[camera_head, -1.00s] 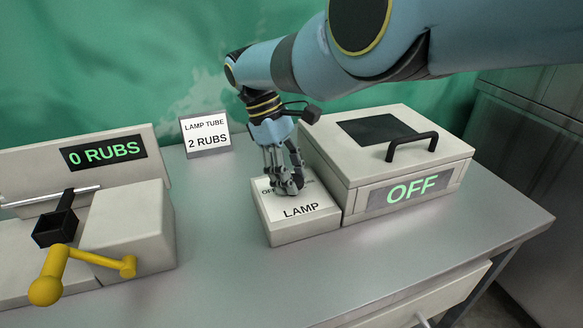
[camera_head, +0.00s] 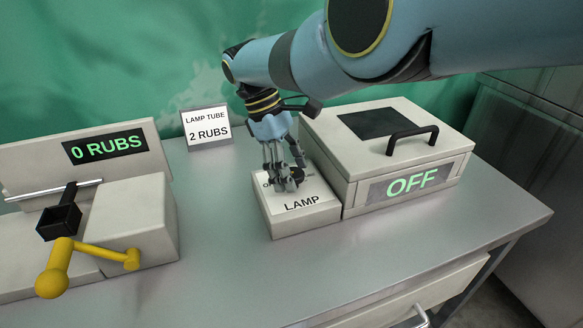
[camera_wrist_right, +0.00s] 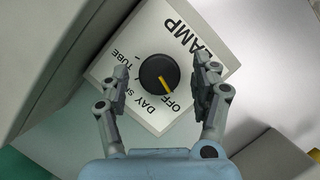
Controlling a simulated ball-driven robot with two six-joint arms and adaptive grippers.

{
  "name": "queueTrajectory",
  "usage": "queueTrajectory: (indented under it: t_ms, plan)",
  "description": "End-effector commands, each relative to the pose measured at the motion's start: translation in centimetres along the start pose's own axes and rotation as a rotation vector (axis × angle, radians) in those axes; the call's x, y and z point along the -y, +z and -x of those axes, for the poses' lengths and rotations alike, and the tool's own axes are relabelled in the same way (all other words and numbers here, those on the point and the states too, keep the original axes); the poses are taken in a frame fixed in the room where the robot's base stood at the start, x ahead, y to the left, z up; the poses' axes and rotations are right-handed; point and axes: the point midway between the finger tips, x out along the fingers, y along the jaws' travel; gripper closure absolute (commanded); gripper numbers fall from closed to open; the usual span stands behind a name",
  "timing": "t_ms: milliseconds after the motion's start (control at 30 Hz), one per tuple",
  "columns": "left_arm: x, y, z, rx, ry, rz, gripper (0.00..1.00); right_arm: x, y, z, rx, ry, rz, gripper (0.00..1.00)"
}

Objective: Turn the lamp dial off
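The lamp dial is a round black knob with a yellow pointer (camera_wrist_right: 159,73), on a pale box labelled LAMP (camera_head: 303,218). In the right wrist view the pointer is turned toward the OFF mark. The DAY and TUBE marks lie to its left. My right gripper (camera_head: 284,188) is above the box, pointing down. In the wrist view its two fingers (camera_wrist_right: 162,75) are spread on either side of the dial, with a gap on each side. It is open and holds nothing. In the head view the fingers partly hide the dial. My left gripper is not in view.
A larger box with a black handle (camera_head: 411,136) and a green OFF display (camera_head: 412,182) adjoins the lamp box on the right. A LAMP TUBE 2 RUBS card (camera_head: 207,128) stands behind. A machine with a yellow crank (camera_head: 62,263) and a 0 RUBS display (camera_head: 106,145) is left. The front tabletop is clear.

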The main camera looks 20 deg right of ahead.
Motion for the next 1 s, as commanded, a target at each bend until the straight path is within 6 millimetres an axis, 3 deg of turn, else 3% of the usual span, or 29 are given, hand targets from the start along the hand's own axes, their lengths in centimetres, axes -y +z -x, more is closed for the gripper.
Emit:
queueTrajectory:
  t_ms: [267,700,1000]
  plan:
    - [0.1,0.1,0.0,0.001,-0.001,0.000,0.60,-0.1,0.0,0.6,-0.001,0.002,-0.001,0.36]
    - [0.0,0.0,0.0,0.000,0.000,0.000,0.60,0.0,0.0,7.1,0.000,0.001,0.000,0.36]
    - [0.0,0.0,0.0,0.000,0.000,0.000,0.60,0.0,0.0,7.5,0.001,0.000,0.000,0.36]
